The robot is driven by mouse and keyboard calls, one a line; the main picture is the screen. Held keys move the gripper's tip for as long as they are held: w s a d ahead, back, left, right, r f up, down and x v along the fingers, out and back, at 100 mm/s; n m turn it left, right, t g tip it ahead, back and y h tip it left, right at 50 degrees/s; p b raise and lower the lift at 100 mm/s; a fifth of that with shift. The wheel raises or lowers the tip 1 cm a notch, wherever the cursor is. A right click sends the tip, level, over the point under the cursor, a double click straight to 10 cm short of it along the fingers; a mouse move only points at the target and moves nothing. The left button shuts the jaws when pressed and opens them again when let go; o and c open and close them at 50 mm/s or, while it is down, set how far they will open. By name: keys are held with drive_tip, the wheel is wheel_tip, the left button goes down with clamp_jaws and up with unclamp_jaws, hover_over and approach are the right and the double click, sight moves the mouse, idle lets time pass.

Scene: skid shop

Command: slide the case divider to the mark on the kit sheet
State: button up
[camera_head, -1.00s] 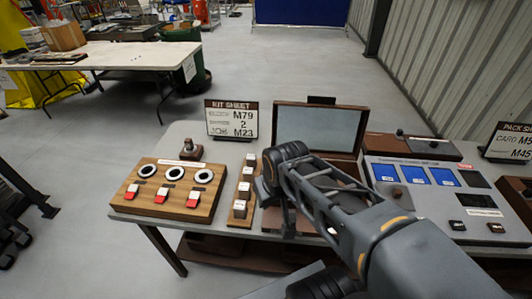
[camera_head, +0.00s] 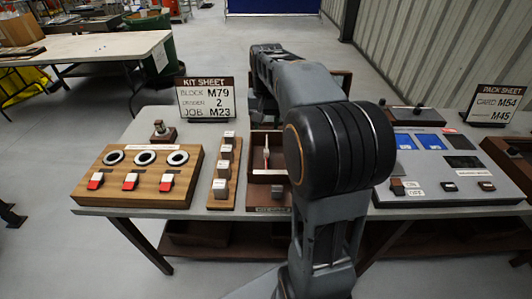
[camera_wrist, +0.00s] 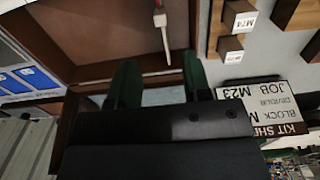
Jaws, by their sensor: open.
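The open brown case (camera_head: 268,196) stands on the grey table, partly hidden by my arm. Its thin divider (camera_head: 266,153), pale with a red part, stands inside. In the wrist view the divider (camera_wrist: 160,22) points down the picture between my fingertips, over the brown case interior (camera_wrist: 90,35). My gripper (camera_wrist: 158,65) has two green fingers spread apart, one on each side of the divider's end; I cannot tell the depth between them. In the head view my gripper is hidden behind my arm. The kit sheet (camera_head: 207,97) reads block M79, divider 2, job M23.
A rack of labelled blocks (camera_head: 225,165) stands just left of the case. Further left is a wooden board (camera_head: 140,178) with three rings and red-and-white switches. Right of my arm are a grey panel (camera_head: 440,170) with blue cards and the pack sheet (camera_head: 494,103).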

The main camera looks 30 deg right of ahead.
sight(266, 151)
wheel_tip(266, 151, down, 12)
drive_tip(key=shift+r+b, duration=0.25)
drive_tip(key=shift+b, duration=0.5)
drive_tip(key=shift+c, duration=0.3)
clamp_jaws()
